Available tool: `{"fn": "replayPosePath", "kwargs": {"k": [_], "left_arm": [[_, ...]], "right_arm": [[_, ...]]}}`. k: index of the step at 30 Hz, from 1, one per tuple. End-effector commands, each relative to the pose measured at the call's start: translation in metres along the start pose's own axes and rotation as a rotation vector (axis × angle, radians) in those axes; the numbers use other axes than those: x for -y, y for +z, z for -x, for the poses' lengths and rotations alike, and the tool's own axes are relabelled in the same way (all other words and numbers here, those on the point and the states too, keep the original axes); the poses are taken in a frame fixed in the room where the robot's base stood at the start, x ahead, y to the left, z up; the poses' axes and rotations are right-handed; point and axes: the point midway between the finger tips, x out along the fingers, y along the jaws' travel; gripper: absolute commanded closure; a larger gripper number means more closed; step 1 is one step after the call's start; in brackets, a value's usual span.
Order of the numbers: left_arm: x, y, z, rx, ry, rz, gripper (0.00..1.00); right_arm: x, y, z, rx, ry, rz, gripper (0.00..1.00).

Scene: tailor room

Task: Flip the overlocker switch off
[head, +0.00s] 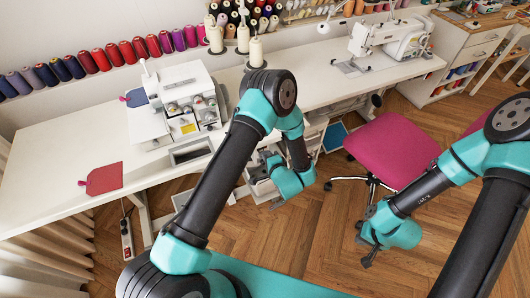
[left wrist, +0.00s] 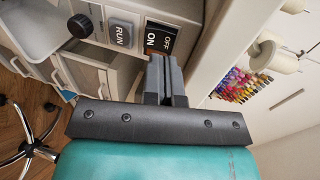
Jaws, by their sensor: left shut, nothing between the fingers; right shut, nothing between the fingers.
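The white overlocker (head: 183,98) stands on the table, left of centre in the head view. In the left wrist view a black switch (left wrist: 158,40) marked OFF and ON sits beside a grey RUN button (left wrist: 121,31); the lower part of the switch is covered by my fingers. I cannot tell which way it is set. My left gripper (left wrist: 165,62) is shut and empty, its tips right at the switch; contact is unclear. In the head view the left gripper (head: 264,156) is by the table's front edge, partly hidden. My right gripper (head: 368,260) is shut and empty above the floor.
A magenta chair (head: 393,150) stands at the right of my left arm. The white table (head: 55,152) runs along the thread-lined wall, with a white sewing machine (head: 392,38) farther right. A red tag-shaped piece (head: 102,179) lies on the left. Open wooden floor surrounds my right gripper.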

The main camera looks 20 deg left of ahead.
Motion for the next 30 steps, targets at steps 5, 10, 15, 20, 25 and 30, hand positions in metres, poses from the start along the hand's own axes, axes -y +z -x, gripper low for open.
{"fn": "replayPosePath", "kwargs": {"k": [5,10,15,20,25,30], "left_arm": [[0.003,-0.002,0.034,-0.005,0.000,-0.001,1.00],[0.010,-0.001,0.067,-0.005,-0.001,-0.002,1.00],[0.015,-0.001,0.094,-0.003,-0.001,-0.001,1.00],[0.018,-0.001,0.107,-0.001,-0.001,-0.001,1.00],[0.018,0.000,0.110,0.000,0.000,0.000,1.00],[0.018,0.000,0.110,0.000,0.000,0.000,1.00]], "right_arm": [[0.000,0.000,0.000,0.000,0.000,0.000,1.00],[0.000,0.000,0.000,0.000,0.000,0.000,1.00],[0.000,0.000,0.000,0.000,0.000,0.000,1.00],[0.000,0.000,0.000,0.000,0.000,0.000,1.00],[0.000,0.000,0.000,0.000,0.000,0.000,1.00],[0.000,0.000,0.000,0.000,0.000,0.000,1.00]]}}
